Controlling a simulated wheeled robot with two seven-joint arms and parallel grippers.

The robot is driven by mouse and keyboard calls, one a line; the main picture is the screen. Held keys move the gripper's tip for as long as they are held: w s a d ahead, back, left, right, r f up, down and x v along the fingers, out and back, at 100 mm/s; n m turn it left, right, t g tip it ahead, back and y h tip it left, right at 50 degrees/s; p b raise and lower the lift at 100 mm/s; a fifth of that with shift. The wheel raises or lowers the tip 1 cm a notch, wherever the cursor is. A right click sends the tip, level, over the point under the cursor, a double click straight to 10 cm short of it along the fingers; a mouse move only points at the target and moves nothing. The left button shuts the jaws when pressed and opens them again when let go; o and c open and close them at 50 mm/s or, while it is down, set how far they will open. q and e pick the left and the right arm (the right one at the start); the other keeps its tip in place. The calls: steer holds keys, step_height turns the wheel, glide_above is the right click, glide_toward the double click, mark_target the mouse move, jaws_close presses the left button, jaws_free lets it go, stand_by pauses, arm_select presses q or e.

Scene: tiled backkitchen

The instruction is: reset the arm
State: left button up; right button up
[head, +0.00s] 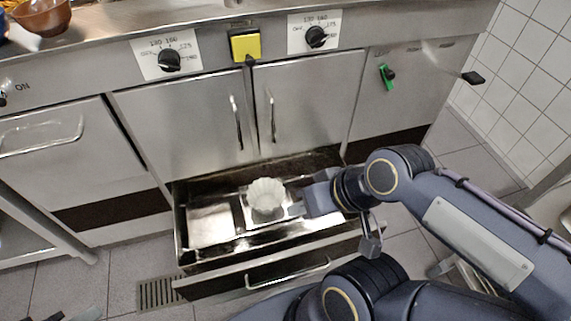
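My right arm comes in from the right. Its gripper (297,209) is over the open drawer (215,265), just right of a white fluted cup-like object (267,194). The fingers are small and partly hidden by the hand, so I cannot tell whether they are open or shut, or whether they touch the white object. The white object stands upright inside the drawer. Small dark parts show at the bottom left edge; I cannot tell whether they belong to my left gripper.
The drawer juts out low beneath closed steel cabinet doors (195,125) with upright handles. Knobs (169,60) and a yellow switch box (245,45) line the front panel. A brown bowl (40,17) sits on the counter at top left. A floor grate (158,294) lies left of the drawer.

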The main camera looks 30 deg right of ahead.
step_height(320, 180, up, 30)
steer(key=p, duration=2.9)
steer(key=shift+r+p, duration=0.15)
steer(key=shift+p, duration=0.25)
